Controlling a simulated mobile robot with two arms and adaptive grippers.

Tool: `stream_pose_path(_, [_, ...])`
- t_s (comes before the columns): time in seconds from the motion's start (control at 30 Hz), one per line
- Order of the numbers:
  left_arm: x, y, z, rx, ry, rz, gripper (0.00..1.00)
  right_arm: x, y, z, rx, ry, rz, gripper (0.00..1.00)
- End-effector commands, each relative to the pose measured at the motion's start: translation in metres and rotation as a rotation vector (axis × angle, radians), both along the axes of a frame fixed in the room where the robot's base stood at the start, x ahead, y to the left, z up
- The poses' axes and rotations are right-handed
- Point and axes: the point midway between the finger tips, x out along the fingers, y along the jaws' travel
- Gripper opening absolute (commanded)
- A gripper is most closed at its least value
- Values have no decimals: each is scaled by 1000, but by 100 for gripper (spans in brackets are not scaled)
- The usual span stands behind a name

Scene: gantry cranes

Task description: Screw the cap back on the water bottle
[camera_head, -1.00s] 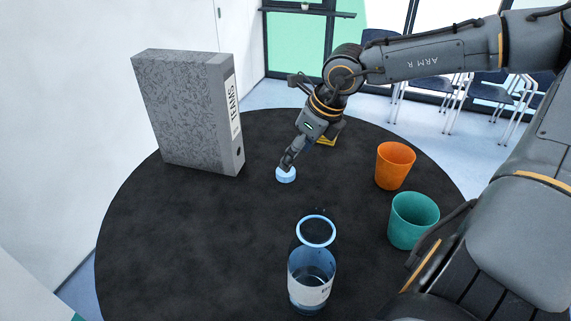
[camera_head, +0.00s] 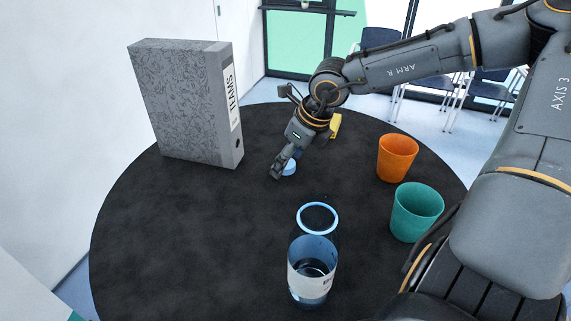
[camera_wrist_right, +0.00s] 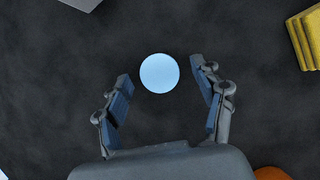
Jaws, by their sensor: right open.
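The light blue round cap (camera_head: 290,168) lies on the dark table, partly hidden by my right gripper in the head view. My right gripper (camera_head: 278,172) is open and low over the table beside it. In the right wrist view the cap (camera_wrist_right: 159,73) appears between the open, empty fingertips (camera_wrist_right: 160,74), with a gap on both sides. The clear water bottle (camera_head: 312,272) stands upright at the front of the table, with a pale label and a blue ring at its uncapped mouth (camera_head: 318,217). My left gripper is not in view.
A tall grey patterned binder (camera_head: 185,105) stands at the back left. An orange cup (camera_head: 397,158) and a teal cup (camera_head: 416,212) stand at the right. A yellow object (camera_head: 335,126) lies behind my right gripper. The table's left side is clear.

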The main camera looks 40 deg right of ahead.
Motion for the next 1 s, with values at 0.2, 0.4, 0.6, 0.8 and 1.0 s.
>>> stream_pose_path(0.2, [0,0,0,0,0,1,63,0,0,1,0,0,0,69])
stream_pose_path(0.4, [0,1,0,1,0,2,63,0,0,1,0,1,0,35])
stream_pose_path(0.6, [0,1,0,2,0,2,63,0,0,1,0,1,0,32])
stream_pose_path(0.8, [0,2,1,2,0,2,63,0,0,2,0,1,0,32])
stream_pose_path(1.0, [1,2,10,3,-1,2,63,0,0,17,-1,-1,1,32])
